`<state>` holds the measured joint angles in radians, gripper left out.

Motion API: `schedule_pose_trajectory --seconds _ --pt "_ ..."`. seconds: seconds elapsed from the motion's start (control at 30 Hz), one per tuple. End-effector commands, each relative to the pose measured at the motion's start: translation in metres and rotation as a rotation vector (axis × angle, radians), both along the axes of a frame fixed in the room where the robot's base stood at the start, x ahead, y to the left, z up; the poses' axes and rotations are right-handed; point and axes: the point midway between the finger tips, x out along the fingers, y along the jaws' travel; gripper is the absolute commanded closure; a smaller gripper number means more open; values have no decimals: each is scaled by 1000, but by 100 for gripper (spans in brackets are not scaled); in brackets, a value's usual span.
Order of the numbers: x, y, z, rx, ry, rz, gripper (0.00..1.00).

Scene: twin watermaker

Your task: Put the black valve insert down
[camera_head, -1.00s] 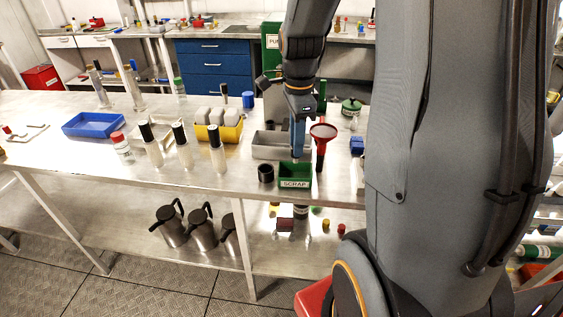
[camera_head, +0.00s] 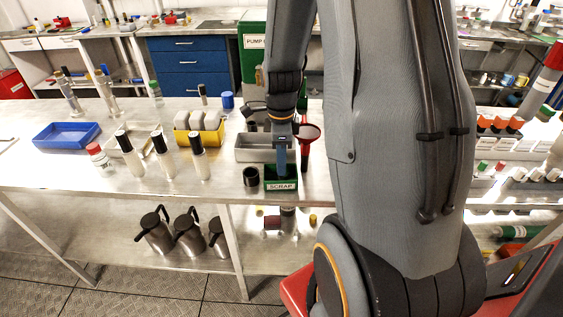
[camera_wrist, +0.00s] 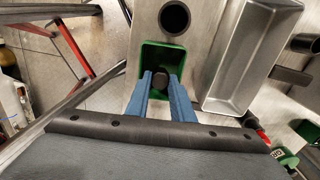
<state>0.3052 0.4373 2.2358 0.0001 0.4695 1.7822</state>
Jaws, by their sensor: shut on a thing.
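My gripper (camera_head: 281,174) is at the green bin labelled SCRAP (camera_head: 281,185), with its blue fingers pointing down over the bin's opening. In the wrist view the two blue fingers (camera_wrist: 161,88) close on a small dark piece, the black valve insert (camera_wrist: 161,79). The insert is over or inside the green bin (camera_wrist: 150,55); its exact height is hard to tell. In the head view the insert is hidden by the fingers and bin.
A black open cylinder (camera_head: 250,177) stands just left of the bin. White bottles with black caps (camera_head: 198,157) stand further left.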

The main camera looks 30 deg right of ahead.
Motion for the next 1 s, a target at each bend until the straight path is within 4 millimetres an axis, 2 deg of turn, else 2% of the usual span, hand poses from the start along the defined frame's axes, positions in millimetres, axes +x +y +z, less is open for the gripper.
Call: schedule_pose_trajectory --seconds 0.13,0.5,0.53,0.57,0.87,1.0 --pt "0 0 -8 0 0 0 99" --pt "0 0 -12 0 0 0 99" --pt "0 0 -13 0 -1 0 77" --pt "0 0 -12 0 -1 0 72" --pt "0 0 -11 0 -1 0 71" --pt "1 0 -4 -1 -3 0 71"
